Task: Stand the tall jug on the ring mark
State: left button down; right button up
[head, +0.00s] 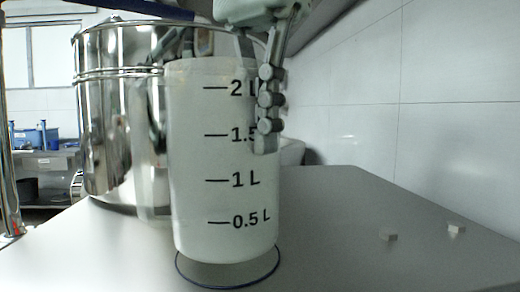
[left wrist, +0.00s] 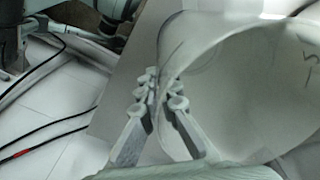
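The tall jug (head: 215,150) is whitish, translucent and upright, with black litre marks facing me. In the left wrist view its open mouth and wall (left wrist: 235,90) fill the right side. My left gripper (head: 262,100) is at its upper right edge. In the left wrist view the fingers (left wrist: 164,98) are closed on the jug's wall, one on each side. The ring mark (head: 230,287) is a thin dark blue circle on the table. Its front arc shows below the jug's base; the jug hides its back. I cannot tell whether the base touches the table. My right gripper is not in view.
A large shiny steel vessel (head: 105,130) stands close behind and left of the jug.

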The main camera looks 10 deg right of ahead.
pick_arm(q)
jog(key=shift+f, duration=1.25)
jog(key=shift+f, duration=0.2)
jog(key=c, duration=1.7)
grip_release()
notch_tip(320, 180, up, 12)
jog(key=shift+r, duration=0.2)
